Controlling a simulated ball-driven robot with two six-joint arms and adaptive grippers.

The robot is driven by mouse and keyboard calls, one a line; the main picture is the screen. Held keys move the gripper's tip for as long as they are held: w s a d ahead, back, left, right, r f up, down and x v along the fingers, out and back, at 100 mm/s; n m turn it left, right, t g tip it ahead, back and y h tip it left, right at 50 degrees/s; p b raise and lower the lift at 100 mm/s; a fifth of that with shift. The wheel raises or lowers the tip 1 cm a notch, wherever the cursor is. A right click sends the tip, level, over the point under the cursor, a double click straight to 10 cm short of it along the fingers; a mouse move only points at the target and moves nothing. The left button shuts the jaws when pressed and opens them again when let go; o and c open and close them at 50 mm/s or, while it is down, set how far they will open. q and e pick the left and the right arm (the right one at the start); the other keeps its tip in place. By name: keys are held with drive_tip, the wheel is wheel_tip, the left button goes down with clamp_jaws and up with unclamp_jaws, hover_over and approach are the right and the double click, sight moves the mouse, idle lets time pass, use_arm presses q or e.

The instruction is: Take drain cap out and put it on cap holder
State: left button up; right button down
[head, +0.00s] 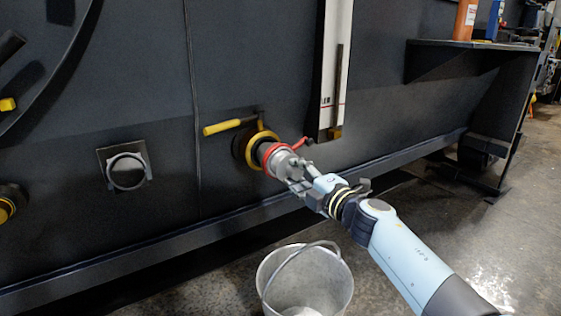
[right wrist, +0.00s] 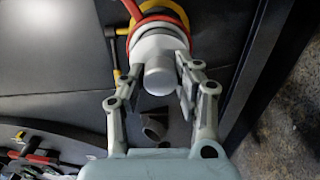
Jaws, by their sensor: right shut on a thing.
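The drain cap (head: 273,154) is a light grey cap with a red ring, at the yellow-rimmed drain outlet on the dark machine wall. My right gripper (head: 297,172) is shut on it. In the right wrist view the cap (right wrist: 158,62) sits between the two fingers of the right gripper (right wrist: 160,85), with the red and yellow rings behind it. Whether the cap is still seated or slightly off the outlet cannot be told. A round fitting on a square plate (head: 127,171), left of the drain, looks like the cap holder; it appears empty. My left gripper is not in view.
A yellow-handled lever (head: 222,127) sticks out left above the drain. A metal bucket (head: 305,283) stands on the floor below. A white vertical gauge (head: 335,70) is up to the right. The wall between drain and round fitting is clear.

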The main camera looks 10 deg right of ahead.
drive_tip(key=shift+p+v, duration=0.7)
drive_tip(key=shift+v, duration=1.95)
